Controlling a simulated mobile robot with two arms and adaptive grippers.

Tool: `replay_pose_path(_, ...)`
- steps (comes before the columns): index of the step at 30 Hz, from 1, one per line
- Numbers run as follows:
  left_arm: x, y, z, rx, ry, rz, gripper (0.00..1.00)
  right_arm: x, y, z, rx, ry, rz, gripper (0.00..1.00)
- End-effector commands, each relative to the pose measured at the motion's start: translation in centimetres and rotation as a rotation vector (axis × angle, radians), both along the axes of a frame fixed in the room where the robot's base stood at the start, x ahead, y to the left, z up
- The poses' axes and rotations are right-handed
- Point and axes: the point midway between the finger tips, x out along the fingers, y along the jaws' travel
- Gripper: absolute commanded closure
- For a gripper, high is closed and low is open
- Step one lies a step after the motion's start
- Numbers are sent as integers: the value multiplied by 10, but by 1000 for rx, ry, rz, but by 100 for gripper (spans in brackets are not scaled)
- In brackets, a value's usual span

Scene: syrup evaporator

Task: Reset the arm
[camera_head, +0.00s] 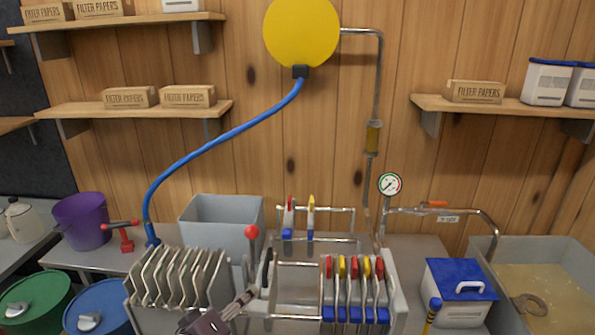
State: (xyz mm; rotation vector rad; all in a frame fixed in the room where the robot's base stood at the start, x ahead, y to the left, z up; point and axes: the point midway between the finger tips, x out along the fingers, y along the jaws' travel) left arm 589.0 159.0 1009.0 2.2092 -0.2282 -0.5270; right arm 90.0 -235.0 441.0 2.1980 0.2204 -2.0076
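My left gripper (240,303) comes in low in the head view, at the bottom edge left of centre. Its dark body and pale ribbed end lie in front of the filter press, between the grey plates (180,280) on the left and the metal frame (298,264) in the middle. The gap between its fingers is not clear at this size, and I see nothing plainly held in it. My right gripper is not in view.
A red-knobbed lever (251,233) stands close behind my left gripper. Plates with red and yellow tops (354,285) hang to its right. A grey bin (222,220), blue-lidded box (460,285) and syrup basin (560,285) stand around. A blue hose (215,147) arches above.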

Motion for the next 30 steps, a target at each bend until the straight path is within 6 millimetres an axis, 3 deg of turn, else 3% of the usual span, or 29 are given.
replay_pose_path(6,-111,-3,-87,421,249,-160,71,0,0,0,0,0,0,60)
replay_pose_path(9,-159,6,-111,577,354,-237,71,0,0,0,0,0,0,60)
replay_pose_path(15,-232,24,-134,772,514,-364,71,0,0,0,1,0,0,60)
replay_pose_path(21,-295,42,-141,897,651,-476,71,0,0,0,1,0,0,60)
replay_pose_path(23,-313,47,-142,928,691,-510,71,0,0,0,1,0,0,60)
replay_pose_path(30,-297,44,-202,921,704,-518,71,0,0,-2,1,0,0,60)
